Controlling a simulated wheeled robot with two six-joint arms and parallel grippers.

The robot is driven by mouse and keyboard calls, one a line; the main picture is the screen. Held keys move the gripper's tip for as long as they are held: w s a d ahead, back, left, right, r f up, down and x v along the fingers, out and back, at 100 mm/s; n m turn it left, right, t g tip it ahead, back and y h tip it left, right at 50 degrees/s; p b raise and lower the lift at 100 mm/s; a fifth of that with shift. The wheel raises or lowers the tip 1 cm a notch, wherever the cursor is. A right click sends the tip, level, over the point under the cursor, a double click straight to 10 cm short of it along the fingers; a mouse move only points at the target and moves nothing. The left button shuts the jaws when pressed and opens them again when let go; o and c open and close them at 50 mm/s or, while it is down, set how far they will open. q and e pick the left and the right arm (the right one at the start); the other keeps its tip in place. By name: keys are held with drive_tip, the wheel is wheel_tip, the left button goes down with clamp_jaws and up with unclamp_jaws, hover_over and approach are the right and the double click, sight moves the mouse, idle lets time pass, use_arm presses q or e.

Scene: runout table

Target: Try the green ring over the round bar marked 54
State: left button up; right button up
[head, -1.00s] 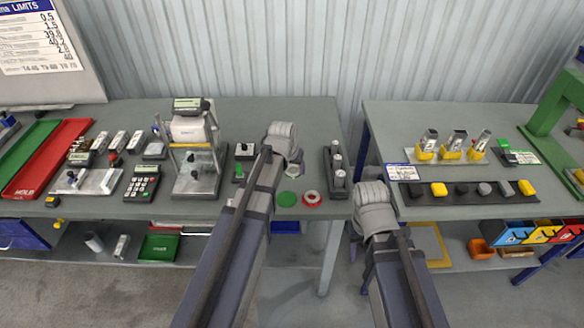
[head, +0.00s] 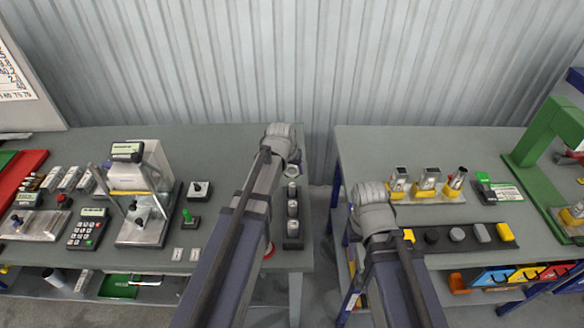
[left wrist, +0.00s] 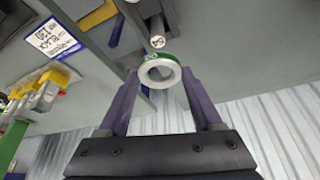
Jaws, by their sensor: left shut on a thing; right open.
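My left gripper (head: 293,168) is shut on the green ring (left wrist: 160,72), a pale metal ring with a green band on its rim. In the left wrist view it sits between the fingertips (left wrist: 160,82), hole facing the camera. Just past it is the end of a round bar (left wrist: 157,42) whose mark appears to read 54. Ring and bar end look close; I cannot tell whether they touch.
A red ring (head: 269,249) lies partly behind my left arm. A gauge stand (head: 140,200) and keypad (head: 88,229) stand on the left table. A gap separates it from the right table (head: 400,143), which holds yellow-based parts (head: 427,183) and a dark strip of blocks.

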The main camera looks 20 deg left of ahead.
sight(293, 185)
use_arm(q)
drive_tip(key=shift+w+f, duration=0.15)
drive_tip(key=shift+f+b, duration=0.6)
drive_tip(key=shift+b, duration=0.15)
drive_tip(key=shift+f+b, duration=1.95)
drive_tip(key=shift+f, duration=0.05)
drive_tip(key=shift+f+b, duration=0.6)
drive_tip(key=o, duration=1.6)
drive_tip(key=shift+c, duration=0.2)
drive_tip(key=shift+r, duration=0.1)
drive_tip(key=p+v, duration=0.7)
drive_tip(key=v, duration=0.1)
